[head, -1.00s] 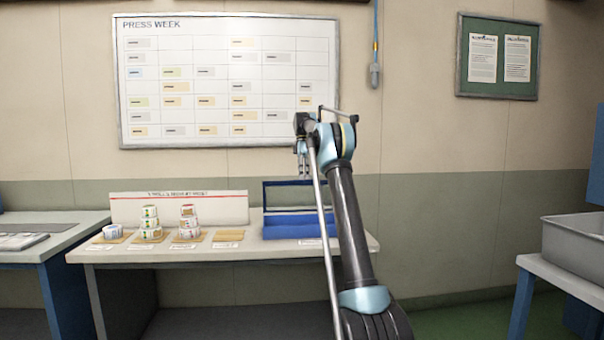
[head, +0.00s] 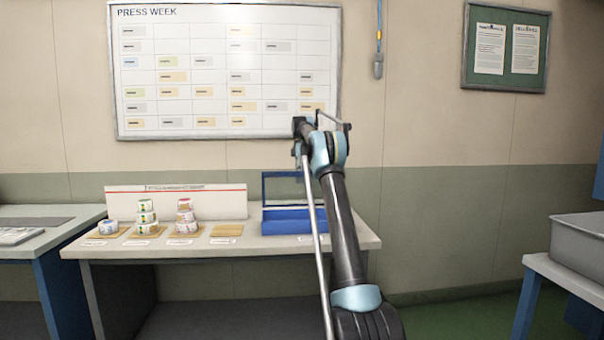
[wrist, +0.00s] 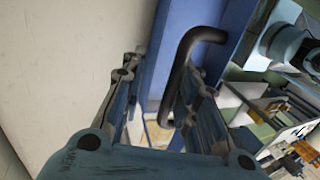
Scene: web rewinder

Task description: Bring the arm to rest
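My arm (head: 345,230) rises from the bottom of the head view and is folded at a blue elbow joint. Its upper end points away, toward the wall. My gripper is mostly hidden behind the elbow in the head view.
A table (head: 215,247) by the wall bears stacked label rolls (head: 146,217), small wooden pads and an open blue box (head: 285,226). A grey bin (head: 580,240) stands on another table at right. A whiteboard (head: 225,70) hangs behind. Green floor shows at lower right.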

